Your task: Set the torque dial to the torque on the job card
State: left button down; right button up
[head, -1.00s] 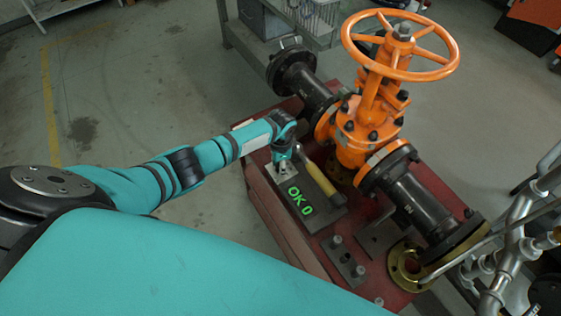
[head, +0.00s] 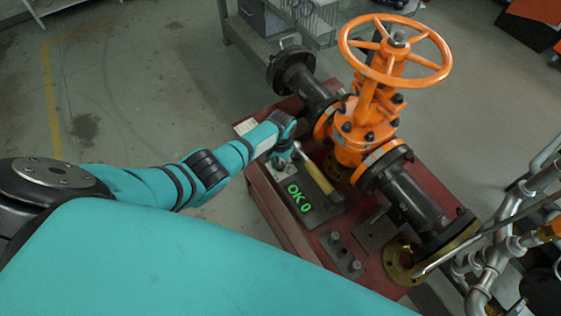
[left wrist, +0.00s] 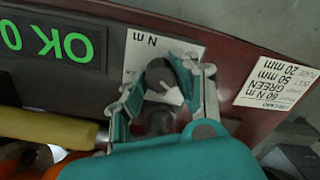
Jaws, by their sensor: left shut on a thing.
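The torque dial is a dark round knob with a pale pointer (left wrist: 162,80), seen in the left wrist view on a white plate (left wrist: 134,58) marked "N m". My left gripper (left wrist: 160,100) is shut on the knob, a finger on each side. In the head view the gripper (head: 281,160) hides most of the dial. The job card (left wrist: 278,88) lies at the right in the left wrist view, upside down. It reads 60 N m, GREEN, 50 mm, 20 mm. The green display (head: 299,196) reads "OK 0". My right gripper is in neither view.
A yellow-handled tool (head: 316,174) lies beside the display. The orange valve (head: 362,125) with its handwheel and black pipes stands behind on the red bench (head: 280,225). A plate with pegs (head: 341,254) is at the front. Grey pipes are at right.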

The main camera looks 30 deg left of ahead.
aim_at(281, 164)
pick_arm(q)
jog(key=shift+w+n, duration=0.1)
jog(key=shift+n, duration=0.6)
jog(key=c, duration=1)
grip_release()
jog(key=shift+r, duration=0.15)
notch_tip(281, 164, up, 12)
jog(key=shift+f, duration=0.1)
